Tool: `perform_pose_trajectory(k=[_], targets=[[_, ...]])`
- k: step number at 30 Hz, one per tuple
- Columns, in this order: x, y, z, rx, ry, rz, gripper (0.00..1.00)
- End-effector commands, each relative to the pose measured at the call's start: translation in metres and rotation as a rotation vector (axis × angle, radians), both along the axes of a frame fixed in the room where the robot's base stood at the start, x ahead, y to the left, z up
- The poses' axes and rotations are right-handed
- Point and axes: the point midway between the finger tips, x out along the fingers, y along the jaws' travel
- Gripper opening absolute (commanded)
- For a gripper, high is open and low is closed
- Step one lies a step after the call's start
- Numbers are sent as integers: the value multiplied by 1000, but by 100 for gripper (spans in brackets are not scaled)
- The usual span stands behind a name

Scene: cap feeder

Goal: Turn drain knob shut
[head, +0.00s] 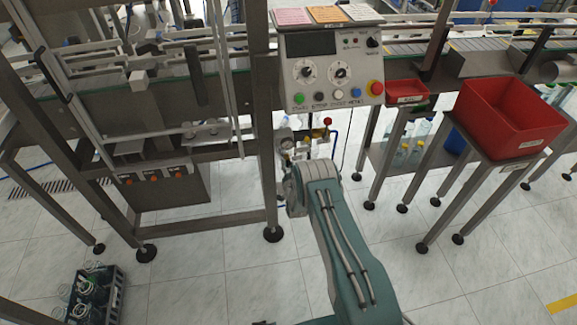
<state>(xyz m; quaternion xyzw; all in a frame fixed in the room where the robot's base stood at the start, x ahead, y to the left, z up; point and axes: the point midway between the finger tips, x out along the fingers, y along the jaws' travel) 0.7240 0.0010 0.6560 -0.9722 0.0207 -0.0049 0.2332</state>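A small air unit with a round gauge (287,143) and pipework is mounted below the control panel, beside the machine's leg. A small red knob (327,121) sits at the top right of this pipework. I cannot tell whether it is the drain knob, or whether the drain is open or shut. My teal and grey arm reaches up from the bottom of the view towards the unit and covers the area just below it. My gripper is not visible; the arm may be hiding it.
The control panel (328,70) with dials and buttons overhangs the unit. A steel machine leg (268,150) stands at its left. A red bin (508,115) on a stand and a small red tray (406,92) are at the right. A dark crate (97,296) lies on the floor, lower left.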

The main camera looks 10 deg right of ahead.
Motion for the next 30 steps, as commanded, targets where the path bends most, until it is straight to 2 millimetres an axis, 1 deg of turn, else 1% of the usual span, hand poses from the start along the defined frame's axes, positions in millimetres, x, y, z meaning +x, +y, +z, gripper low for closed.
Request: perform_pose_trajectory(k=[11,16,23,30], targets=[[0,0,0,-12,1,-1,0],[0,0,0,-66,1,-1,0],[0,-1,-1,-223,1,-1,0],[0,-1,-1,-447,2,-1,0]])
